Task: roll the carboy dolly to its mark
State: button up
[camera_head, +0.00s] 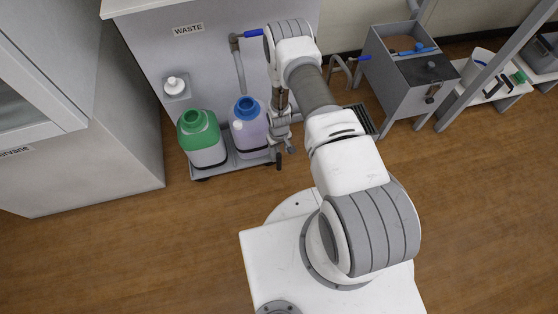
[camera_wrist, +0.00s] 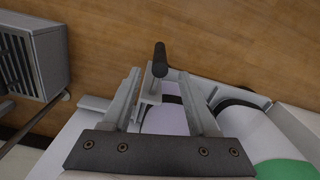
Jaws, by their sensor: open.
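The carboy dolly (camera_head: 230,167) is a low grey wheeled tray in front of the grey waste cabinet in the head view. It carries a green carboy (camera_head: 199,135) on the left and a blue-capped, pale violet carboy (camera_head: 247,132) on the right. A black-ended handle (camera_wrist: 160,58) stands at the dolly's side in the wrist view. My gripper (camera_wrist: 159,76) is open, pointing down, with its two fingers on either side of the handle. Whether the fingers touch it I cannot tell. In the head view my gripper (camera_head: 281,143) is beside the blue-capped carboy. No floor mark is visible.
The grey cabinet with a WASTE label (camera_head: 188,30) stands behind the dolly. A white cabinet (camera_head: 85,130) stands to its left. A grey bin on legs (camera_head: 405,75) is to the right. Brown floor (camera_head: 150,250) is clear in front of the dolly.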

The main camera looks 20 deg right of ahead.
notch_tip(320, 180, down, 7)
jog(key=shift+f+b, duration=0.1)
jog(key=shift+b, duration=1.05)
grip_shut()
dwell(0.5)
